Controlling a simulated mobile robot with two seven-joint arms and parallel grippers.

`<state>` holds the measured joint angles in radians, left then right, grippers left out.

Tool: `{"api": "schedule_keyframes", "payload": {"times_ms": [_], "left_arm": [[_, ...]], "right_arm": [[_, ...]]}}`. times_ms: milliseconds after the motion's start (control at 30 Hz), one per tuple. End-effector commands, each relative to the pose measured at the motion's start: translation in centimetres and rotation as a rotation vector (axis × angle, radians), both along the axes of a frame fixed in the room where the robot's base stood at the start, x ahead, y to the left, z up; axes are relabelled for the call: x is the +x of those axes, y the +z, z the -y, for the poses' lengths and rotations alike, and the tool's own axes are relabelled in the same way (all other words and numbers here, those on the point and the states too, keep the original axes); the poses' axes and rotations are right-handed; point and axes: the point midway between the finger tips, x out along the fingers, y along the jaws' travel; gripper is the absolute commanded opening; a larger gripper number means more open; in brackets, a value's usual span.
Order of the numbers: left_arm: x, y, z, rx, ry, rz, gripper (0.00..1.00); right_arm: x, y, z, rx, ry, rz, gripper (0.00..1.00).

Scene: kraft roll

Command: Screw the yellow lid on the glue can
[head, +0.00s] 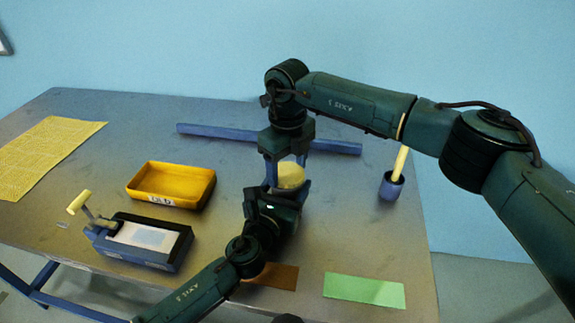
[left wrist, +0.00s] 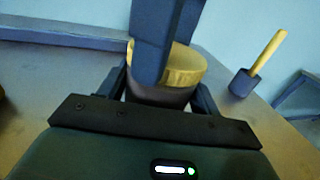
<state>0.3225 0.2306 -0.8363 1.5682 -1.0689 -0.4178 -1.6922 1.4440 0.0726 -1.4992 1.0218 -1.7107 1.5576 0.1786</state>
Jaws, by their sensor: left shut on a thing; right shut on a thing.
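The yellow lid (head: 291,175) sits at the top of the glue can, between my two grippers; it also shows in the left wrist view (left wrist: 183,66). My right gripper (head: 287,172) comes down from above and is shut on the lid. My left gripper (left wrist: 160,92) is shut around the body of the glue can (left wrist: 158,95), just below the lid. In the head view my left gripper (head: 285,192) covers most of the can. Whether the lid is seated level on the can is hidden by the right gripper's finger.
A yellow tray (head: 172,184) and a dark box with a white pad (head: 145,240) stand to the left. A blue bar (head: 220,132) lies behind. A blue pot with a yellow-handled tool (head: 391,187) stands at right. A green sheet (head: 364,290) and a brown sheet (head: 272,277) lie in front.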

Motion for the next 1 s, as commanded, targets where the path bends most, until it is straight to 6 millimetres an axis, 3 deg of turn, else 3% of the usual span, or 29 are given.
{"api": "schedule_keyframes", "payload": {"times_ms": [67,100,400,733,1000], "left_arm": [[0.0,-0.1,-0.1,0.001,0.002,-0.001,0.00],[0.0,-0.1,-0.1,0.001,0.002,-0.001,0.00],[0.0,-0.1,-0.1,0.001,0.002,-0.001,0.00],[0.0,-0.1,-0.1,0.001,0.002,-0.001,0.00],[0.0,-0.1,-0.1,0.001,0.002,-0.001,0.00]], "right_arm": [[0.0,0.0,0.0,0.000,0.002,0.000,0.36],[0.0,0.0,0.0,0.000,0.003,0.000,0.65],[0.0,0.0,0.0,0.000,0.004,0.000,0.89],[0.1,0.8,0.0,0.001,0.005,0.002,0.89],[0.1,5.9,0.0,0.001,0.005,0.005,0.89]]}}
